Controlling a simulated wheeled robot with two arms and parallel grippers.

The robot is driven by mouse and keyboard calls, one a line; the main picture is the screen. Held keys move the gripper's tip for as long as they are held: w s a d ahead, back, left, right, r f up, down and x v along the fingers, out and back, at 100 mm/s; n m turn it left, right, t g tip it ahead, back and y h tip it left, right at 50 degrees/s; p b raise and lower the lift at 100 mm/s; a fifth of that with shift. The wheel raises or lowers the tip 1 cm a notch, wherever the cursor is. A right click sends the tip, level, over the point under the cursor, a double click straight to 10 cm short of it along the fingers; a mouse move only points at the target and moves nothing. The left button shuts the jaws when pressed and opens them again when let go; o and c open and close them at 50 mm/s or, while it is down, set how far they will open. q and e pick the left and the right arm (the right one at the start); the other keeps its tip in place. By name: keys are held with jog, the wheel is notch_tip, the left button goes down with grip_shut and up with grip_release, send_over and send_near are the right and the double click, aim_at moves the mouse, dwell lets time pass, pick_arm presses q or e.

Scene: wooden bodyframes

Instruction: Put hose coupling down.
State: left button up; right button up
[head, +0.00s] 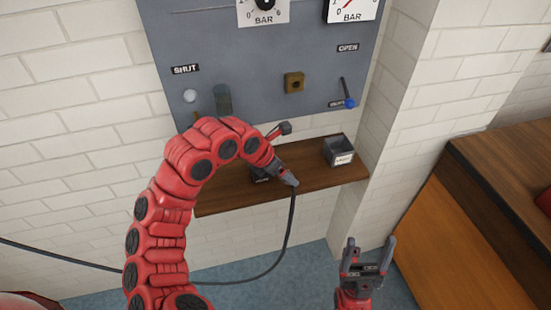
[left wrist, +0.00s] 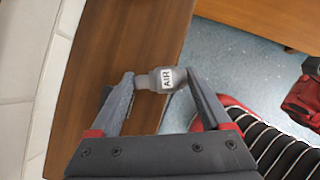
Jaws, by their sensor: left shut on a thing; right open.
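The hose coupling is a grey cylinder (left wrist: 163,79) with a white AIR label in the left wrist view. My left gripper (left wrist: 160,81) is shut on it, one finger at each end. In the head view my left gripper (head: 288,178) is over the front part of the brown wooden shelf (head: 315,179), and the coupling is mostly hidden there. A dark hose (head: 290,230) hangs from that gripper and loops to the left. I cannot tell whether the coupling touches the shelf. My right gripper (head: 369,247) is open and empty, low at the right.
A small labelled grey bin (head: 338,150) stands on the shelf's right part; another dark item (head: 261,175) is partly hidden by my left arm. Above is a grey panel (head: 255,60) with gauges, a brass square fitting (head: 294,82) and a blue-tipped lever (head: 347,97). A wooden bench (head: 490,180) stands right.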

pick_arm(q)
jog(key=w, duration=0.2)
jog(key=w+a+p, duration=0.1)
jog(key=w, duration=0.2)
jog(key=w+a, duration=0.1)
jog(key=w, duration=0.2)
jog(key=shift+f, duration=0.35)
notch_tip(320, 180, down, 3)
jog(key=shift+s+f+p, duration=0.1)
jog(key=shift+f+p, duration=0.1)
jog(key=shift+p, duration=0.85)
jog(key=shift+f+b, duration=0.4)
jog(key=shift+b, duration=0.05)
jog(key=o, duration=1.2)
jog(key=shift+r, duration=0.1)
jog(key=shift+o, duration=0.2)
